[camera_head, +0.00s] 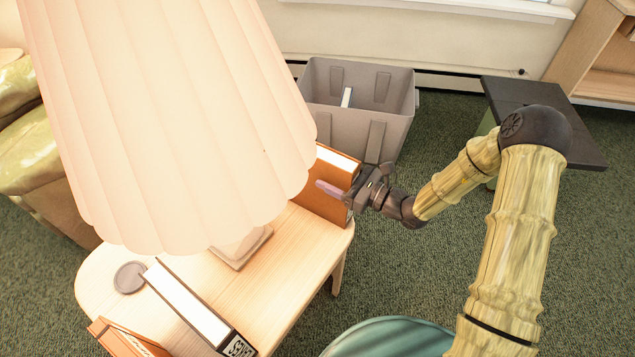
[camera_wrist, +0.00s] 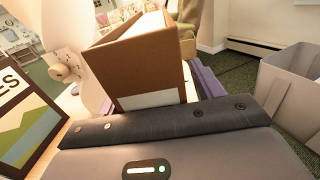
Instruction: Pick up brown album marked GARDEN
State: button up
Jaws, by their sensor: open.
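A brown album (camera_head: 318,206) stands upright on the right end of the pale wooden table, partly behind the lampshade. In the wrist view the brown album (camera_wrist: 145,62) fills the middle, pages upward, with a white patch low on its near face. I cannot read GARDEN on it. My gripper (camera_head: 336,187) is open at the album, with one purple finger in front of its broad face in the head view. In the wrist view a purple finger shows just right of the album; the other finger is mostly hidden. Whether either finger touches it is unclear.
A lamp (camera_head: 170,110) with a large pleated shade rises beside the album. A dark album (camera_head: 190,303), another orange-brown album (camera_head: 125,338) and a round coaster (camera_head: 130,277) share the table (camera_head: 275,285). A grey bin (camera_head: 345,120) holding a book and a black-topped side table (camera_head: 590,148) stand beyond.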

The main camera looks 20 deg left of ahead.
aim_at(337, 158)
jog(key=shift+s+a, duration=0.1)
dwell(0.3)
jog(key=shift+c, duration=0.5)
grip_shut()
jog(key=shift+r, duration=0.1)
notch_tip(337, 158, up, 10)
jog(key=p, duration=0.2)
jog(key=shift+p, duration=0.3)
